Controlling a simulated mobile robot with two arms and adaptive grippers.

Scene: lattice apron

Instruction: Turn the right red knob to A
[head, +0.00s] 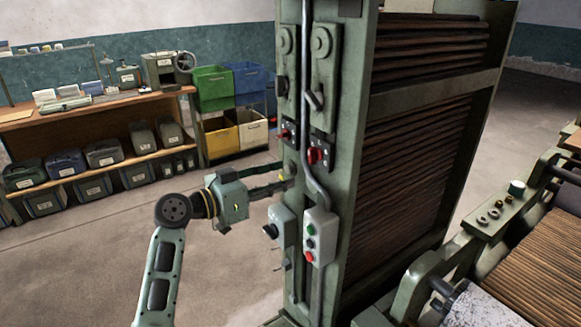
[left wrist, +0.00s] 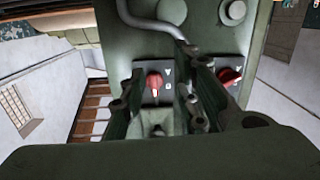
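The right red knob (head: 317,155) sits on a dark plate on the green machine post. A second red knob (head: 285,134) is to its left. My left gripper (head: 287,181) reaches the post below the knobs, fingers apart. The left wrist view appears upside down. There the right knob (left wrist: 154,80) shows between the spread fingers of my left gripper (left wrist: 163,88), with no clear contact. A pale mark on this knob points down in that picture, and small characters beside it resemble an inverted A and another mark. The other knob (left wrist: 229,76) lies outside the fingers. My right gripper is out of view.
A grey conduit (head: 305,100) runs down the post between the knobs to a button box (head: 320,238). A second control box (head: 281,226) is below my gripper. Lattice slats (head: 420,130) fill the machine side. A workbench (head: 110,105) and bins stand behind; floor at left is clear.

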